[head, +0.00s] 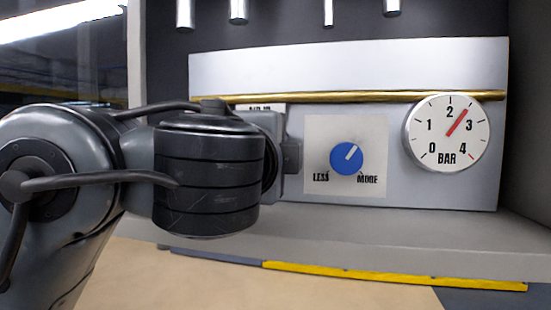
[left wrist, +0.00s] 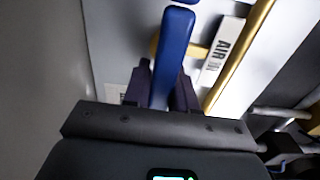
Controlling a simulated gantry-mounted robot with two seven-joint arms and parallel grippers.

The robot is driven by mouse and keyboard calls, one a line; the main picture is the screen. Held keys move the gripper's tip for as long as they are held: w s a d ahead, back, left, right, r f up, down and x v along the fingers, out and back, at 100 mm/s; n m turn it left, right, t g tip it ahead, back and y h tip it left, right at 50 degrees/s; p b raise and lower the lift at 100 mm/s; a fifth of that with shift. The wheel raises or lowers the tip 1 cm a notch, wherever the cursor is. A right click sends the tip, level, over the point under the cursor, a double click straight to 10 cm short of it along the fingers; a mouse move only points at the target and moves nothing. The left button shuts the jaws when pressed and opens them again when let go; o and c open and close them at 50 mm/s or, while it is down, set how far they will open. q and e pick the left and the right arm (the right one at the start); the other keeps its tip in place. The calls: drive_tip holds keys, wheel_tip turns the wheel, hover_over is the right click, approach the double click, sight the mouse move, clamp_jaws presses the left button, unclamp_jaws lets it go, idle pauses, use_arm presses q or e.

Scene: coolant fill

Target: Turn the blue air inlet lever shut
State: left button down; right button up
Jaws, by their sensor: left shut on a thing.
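The blue air inlet lever (left wrist: 174,50) shows in the left wrist view as a long blue bar between the fingers of my left gripper (left wrist: 162,92). The gripper is shut on it. In the picture the lever runs beside the brass pipe, at a slight angle to it. A white label reading "AIR IN" (left wrist: 222,50) lies between them. In the head view my left gripper (head: 291,155) is at the panel's left part, and my wrist hides the lever. The label's top edge (head: 262,107) shows above the wrist. My right gripper is in neither view.
The grey panel (head: 350,75) carries the brass pipe (head: 350,97), a blue LESS/MORE knob (head: 346,158) and a round BAR gauge (head: 446,134) with its needle between 2 and 3. Several metal nozzles (head: 238,10) hang above. A yellow strip (head: 390,276) edges the grey ledge.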

use_arm(q)
drive_tip(key=shift+a+r, duration=0.1)
idle(0.4)
drive_tip(key=c, duration=1)
unclamp_jaws()
drive_tip(key=shift+s, duration=0.1)
drive_tip(key=shift+s+b, duration=0.4)
drive_tip(key=shift+s, duration=0.1)
drive_tip(key=b+v, duration=0.2)
drive_tip(key=b, duration=0.1)
drive_tip(key=b+v, duration=0.3)
drive_tip(key=b, duration=0.1)
drive_tip(key=b+v, duration=0.2)
drive_tip(key=b, duration=0.1)
drive_tip(key=shift+s+a+f, duration=0.2)
drive_tip(key=shift+s+f, duration=0.05)
drive_tip(key=shift+b+v, duration=1)
drive_tip(key=shift+b, duration=0.1)
drive_tip(key=shift+a+r, duration=0.1)
drive_tip(key=shift+r, duration=0.15)
